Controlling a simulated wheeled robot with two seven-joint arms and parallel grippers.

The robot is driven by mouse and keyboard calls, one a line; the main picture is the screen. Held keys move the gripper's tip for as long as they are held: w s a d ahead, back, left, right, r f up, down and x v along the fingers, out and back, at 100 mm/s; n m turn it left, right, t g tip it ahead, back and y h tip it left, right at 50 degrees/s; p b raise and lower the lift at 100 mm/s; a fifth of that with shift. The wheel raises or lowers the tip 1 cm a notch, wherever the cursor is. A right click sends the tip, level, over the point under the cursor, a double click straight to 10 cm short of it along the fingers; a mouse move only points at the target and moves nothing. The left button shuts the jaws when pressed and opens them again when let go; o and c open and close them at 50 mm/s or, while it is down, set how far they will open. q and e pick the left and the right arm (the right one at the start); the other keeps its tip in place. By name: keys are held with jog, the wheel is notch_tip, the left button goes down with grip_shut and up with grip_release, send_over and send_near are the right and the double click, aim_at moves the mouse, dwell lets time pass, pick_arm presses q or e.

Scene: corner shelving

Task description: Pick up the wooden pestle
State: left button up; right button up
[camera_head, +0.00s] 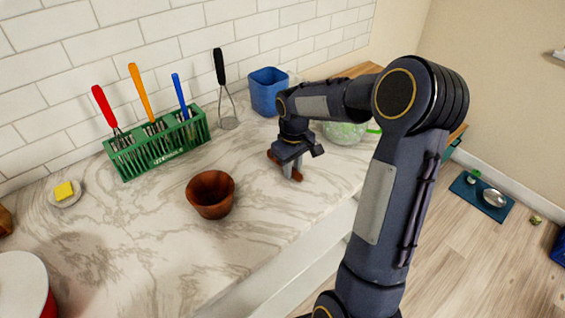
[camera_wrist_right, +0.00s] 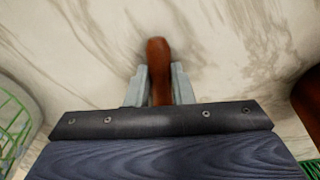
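The wooden pestle (camera_head: 297,176) is reddish brown and lies on, or very close to, the marble counter right of the wooden mortar (camera_head: 211,194). My right gripper (camera_head: 291,168) points down over its middle and hides part of it. In the right wrist view the pestle (camera_wrist_right: 159,62) runs between the two grey fingers of my right gripper (camera_wrist_right: 159,85). The fingers press close on both its sides, with no clear gap. Its far end sticks out past them. I cannot tell whether it is clear of the counter. My left gripper is not in view.
A green rack (camera_head: 160,152) with several coloured-handled utensils stands by the tiled wall. A blue container (camera_head: 268,92) and a green-tinted bowl (camera_head: 344,133) stand farther back. A small dish (camera_head: 65,194) is at left. The counter around the mortar is clear.

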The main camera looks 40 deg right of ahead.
grip_shut()
jog(key=shift+r, duration=0.1)
jog(key=shift+r, duration=0.65)
jog(key=s+a+r+b, duration=0.2)
jog(key=s+a+r, duration=0.7)
jog(key=a+r, duration=0.1)
jog(key=shift+s+r, duration=0.35)
jog(key=shift+r, duration=0.4)
